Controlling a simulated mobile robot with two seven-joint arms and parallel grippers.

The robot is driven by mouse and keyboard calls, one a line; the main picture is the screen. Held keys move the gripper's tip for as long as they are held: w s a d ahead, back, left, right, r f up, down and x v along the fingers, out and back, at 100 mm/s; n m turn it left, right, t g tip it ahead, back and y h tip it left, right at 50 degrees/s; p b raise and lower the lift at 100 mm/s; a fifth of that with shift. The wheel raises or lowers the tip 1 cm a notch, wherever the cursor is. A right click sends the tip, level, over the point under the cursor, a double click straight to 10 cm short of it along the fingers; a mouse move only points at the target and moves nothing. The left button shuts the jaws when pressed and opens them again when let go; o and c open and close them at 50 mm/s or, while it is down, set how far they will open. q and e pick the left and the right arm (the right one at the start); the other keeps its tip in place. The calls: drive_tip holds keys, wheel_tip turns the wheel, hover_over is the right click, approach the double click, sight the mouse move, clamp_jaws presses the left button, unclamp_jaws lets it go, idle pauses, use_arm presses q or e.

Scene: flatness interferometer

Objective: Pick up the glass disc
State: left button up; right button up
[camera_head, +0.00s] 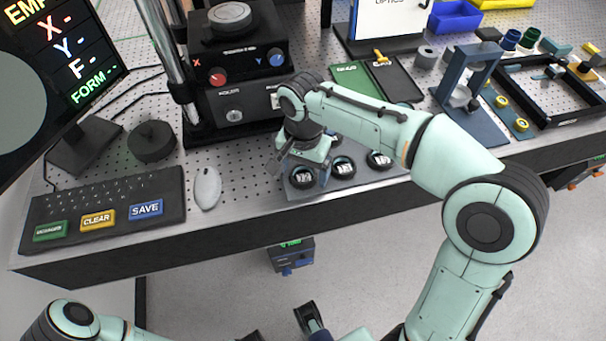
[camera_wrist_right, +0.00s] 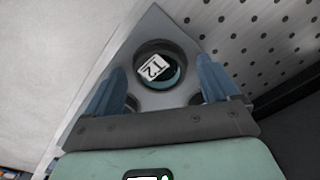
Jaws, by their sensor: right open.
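A grey tray (camera_head: 318,190) at the bench's front edge holds several dark round pieces with white labels, each in its own round recess. They show at the near left (camera_head: 303,180), the middle (camera_head: 343,167) and the right (camera_head: 379,160). My right gripper (camera_head: 299,171) is low over the tray's left end, open and empty. Parts of other recesses show beside the fingers.
A keyboard (camera_head: 105,205) and a white mouse (camera_head: 207,188) lie left of the tray. The black instrument (camera_head: 240,100) stands behind it. A green plate (camera_head: 357,82), a dark plate (camera_head: 398,82) and a blue stand (camera_head: 466,90) are to the right. The bench's front edge is close.

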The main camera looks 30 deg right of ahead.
sight(303, 173)
drive_tip(key=shift+c, duration=0.3)
drive_tip(key=c, duration=1.1)
drive_tip(key=shift+r, duration=0.1)
drive_tip(key=shift+r+p, duration=2.95)
drive_tip(key=shift+r, duration=7)
